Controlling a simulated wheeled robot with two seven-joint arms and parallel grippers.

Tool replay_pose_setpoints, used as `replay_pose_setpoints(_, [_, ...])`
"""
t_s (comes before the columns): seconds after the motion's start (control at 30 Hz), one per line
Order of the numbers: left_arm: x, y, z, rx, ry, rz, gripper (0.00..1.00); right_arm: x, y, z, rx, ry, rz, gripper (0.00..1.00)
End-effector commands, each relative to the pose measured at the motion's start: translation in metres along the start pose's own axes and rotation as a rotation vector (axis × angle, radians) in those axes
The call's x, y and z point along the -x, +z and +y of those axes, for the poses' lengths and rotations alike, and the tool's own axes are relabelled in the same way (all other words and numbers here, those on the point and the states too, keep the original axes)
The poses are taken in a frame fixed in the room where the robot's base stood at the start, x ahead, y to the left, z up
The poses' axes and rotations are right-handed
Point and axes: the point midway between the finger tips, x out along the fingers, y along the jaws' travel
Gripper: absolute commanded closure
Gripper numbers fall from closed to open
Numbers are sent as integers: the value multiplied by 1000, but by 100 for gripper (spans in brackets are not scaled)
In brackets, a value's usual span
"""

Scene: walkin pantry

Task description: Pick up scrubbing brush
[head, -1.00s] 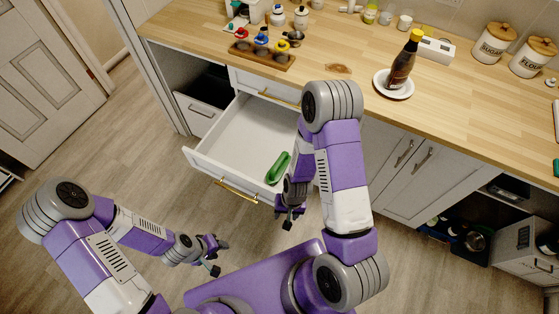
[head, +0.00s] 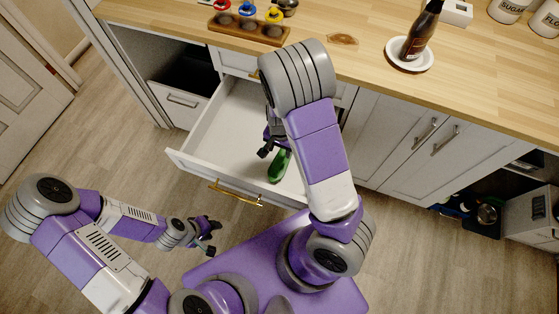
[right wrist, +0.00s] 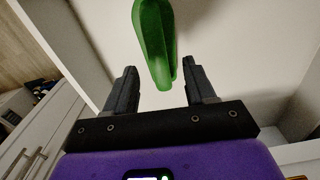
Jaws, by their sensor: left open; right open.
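The green scrubbing brush (head: 280,166) lies in the open white drawer (head: 214,128), near its front right part. My right gripper (head: 268,147) is over the drawer, just beside the brush in the head view, and partly hidden by my arm. In the right wrist view its two dark fingers (right wrist: 161,88) are apart and empty. The green brush (right wrist: 155,42) shows ahead of them, in line with the gap between them. Whether they touch it cannot be told. My left gripper (head: 210,236) is open and empty, above the floor left of my base.
The drawer front with its gold handle (head: 234,192) sticks out from under the wooden counter (head: 345,40). On the counter are a brown bottle (head: 422,32) on a white plate (head: 408,62) and a wooden holder (head: 249,30). Closed cabinet doors (head: 420,142) stand at the right.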

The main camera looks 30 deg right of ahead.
Motion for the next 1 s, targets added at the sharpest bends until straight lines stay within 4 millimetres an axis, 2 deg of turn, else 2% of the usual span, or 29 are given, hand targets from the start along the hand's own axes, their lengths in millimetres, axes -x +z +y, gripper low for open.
replay_pose_setpoints(0.03, [-5, 0, -2, 0, 0, 0, 57, -8, 0, 0, 0, 1, -1, 45])
replay_pose_setpoints(0.27, [-16, -1, -6, 0, 0, 0, 57, -27, -1, 2, 1, 1, 0, 45])
replay_pose_setpoints(0.5, [-35, -2, -13, 0, 0, 0, 57, -61, -2, 4, 1, 1, 0, 45])
replay_pose_setpoints(0.77, [-35, -2, -13, 0, 0, 0, 57, -62, -2, 3, 3, 0, 0, 45])
replay_pose_setpoints(1.0, [-35, -2, -13, 0, 0, 0, 57, -62, -2, 3, 2, 0, 0, 80])
